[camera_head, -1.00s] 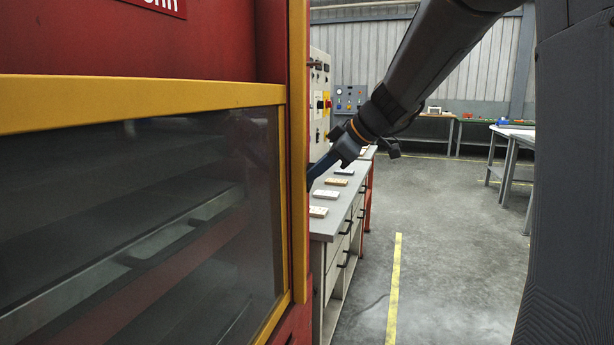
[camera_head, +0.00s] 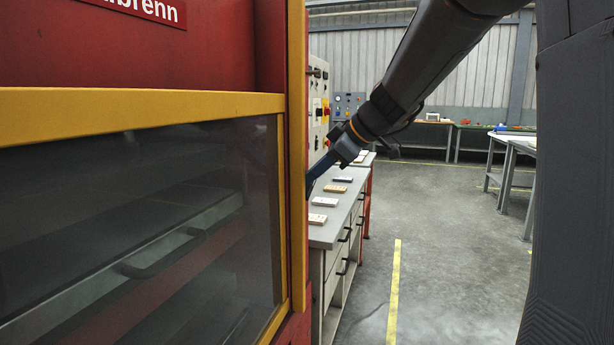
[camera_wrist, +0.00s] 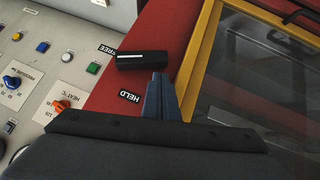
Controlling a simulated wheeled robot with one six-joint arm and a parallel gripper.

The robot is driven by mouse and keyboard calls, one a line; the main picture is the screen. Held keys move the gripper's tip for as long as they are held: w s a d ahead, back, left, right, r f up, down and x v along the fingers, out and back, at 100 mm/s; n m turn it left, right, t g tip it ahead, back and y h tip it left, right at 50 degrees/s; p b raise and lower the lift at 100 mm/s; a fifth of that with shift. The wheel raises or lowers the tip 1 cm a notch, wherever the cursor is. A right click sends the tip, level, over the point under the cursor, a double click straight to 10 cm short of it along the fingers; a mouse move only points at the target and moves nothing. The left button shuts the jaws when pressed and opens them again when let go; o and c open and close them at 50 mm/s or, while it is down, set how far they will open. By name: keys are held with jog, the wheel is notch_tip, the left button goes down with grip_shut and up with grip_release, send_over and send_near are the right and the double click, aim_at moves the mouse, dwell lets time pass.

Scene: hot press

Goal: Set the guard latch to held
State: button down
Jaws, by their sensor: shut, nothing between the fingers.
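The guard latch (camera_wrist: 140,61) is a black bar on the red press side in the wrist view. Its left end lies by the FREE label (camera_wrist: 106,50). The HELD label (camera_wrist: 130,96) is below it, left of my fingers. My gripper (camera_wrist: 160,77) is shut and empty, its blue fingertips just below the right part of the bar. I cannot tell whether they touch it. In the head view my gripper (camera_head: 311,187) reaches beside the press, its tips partly hidden by the yellow guard edge; the latch is hidden there.
The yellow-framed guard window (camera_wrist: 199,62) stands right of my fingers. A control panel (camera_wrist: 45,65) with knobs and buttons is at left. In the head view a grey bench (camera_head: 326,233) with several small blocks lies beyond the press. The floor (camera_head: 450,260) at right is clear.

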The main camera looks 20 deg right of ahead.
jog(key=v, duration=0.7)
jog(key=shift+s+d+r, duration=0.2)
jog(key=shift+r, duration=0.05)
jog(key=shift+f, duration=0.1)
